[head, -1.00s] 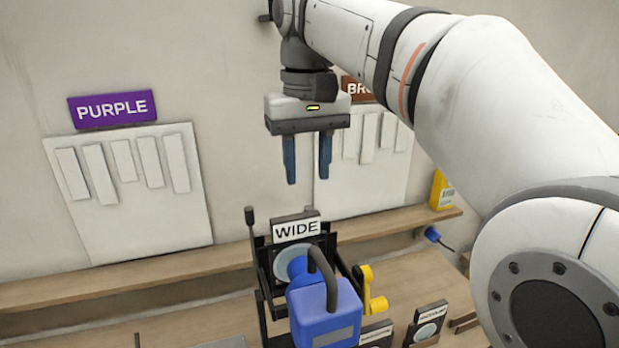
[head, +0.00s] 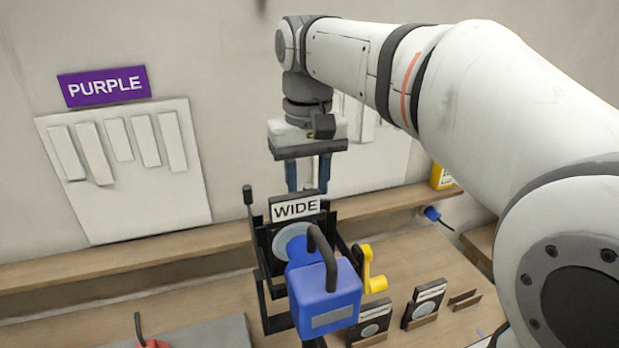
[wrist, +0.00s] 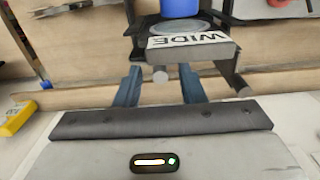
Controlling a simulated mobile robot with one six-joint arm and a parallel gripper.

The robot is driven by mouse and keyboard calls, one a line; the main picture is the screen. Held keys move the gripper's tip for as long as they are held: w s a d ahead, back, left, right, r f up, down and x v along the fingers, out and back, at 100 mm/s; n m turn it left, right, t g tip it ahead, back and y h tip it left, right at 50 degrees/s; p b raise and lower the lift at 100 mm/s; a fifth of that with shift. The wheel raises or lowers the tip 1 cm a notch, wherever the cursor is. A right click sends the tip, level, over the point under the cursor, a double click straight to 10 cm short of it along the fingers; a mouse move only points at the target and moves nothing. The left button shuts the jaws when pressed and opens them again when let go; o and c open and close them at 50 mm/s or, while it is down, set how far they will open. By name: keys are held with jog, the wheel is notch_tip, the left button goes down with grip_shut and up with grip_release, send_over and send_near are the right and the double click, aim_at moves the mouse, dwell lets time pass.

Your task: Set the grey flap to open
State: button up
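My gripper (head: 308,188) hangs pointing down, its two blue fingers apart with nothing seen held between them. In the head view the fingertips are partly hidden behind the WIDE sign (head: 295,208) on a black frame. The wrist view shows the fingers (wrist: 161,88) apart, with a short grey rod end (wrist: 160,75) in line with the gap. I cannot tell whether they touch it. I cannot make out for certain which part is the grey flap. A flat grey panel (head: 222,338) lies at the lower left, with a red handle (head: 150,343) near it.
A blue block (head: 325,295) with a dark handle sits in the black frame. A yellow crank (head: 372,275) and an upright black lever (head: 248,205) flank it. Small black-framed signs (head: 425,303) stand to the right. A wooden ledge (head: 130,252) runs along the wall.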

jog(key=shift+c, duration=0.5)
grip_shut()
jog(key=shift+w+m, duration=0.15)
jog(key=shift+m, duration=0.15)
jog(key=shift+w+d+m+p, duration=0.4)
jog(key=shift+w+m+p, duration=0.2)
jog(key=shift+m, duration=1.95)
jog(key=shift+w+d+m+p, duration=0.45)
jog(key=shift+w+m+p, duration=0.15)
jog(key=shift+m, duration=1.9)
jog(key=shift+w+d+m+p, duration=0.4)
jog(key=shift+w+m+p, duration=0.2)
jog(key=shift+m, duration=1.95)
jog(key=shift+o, duration=0.5)
grip_release()
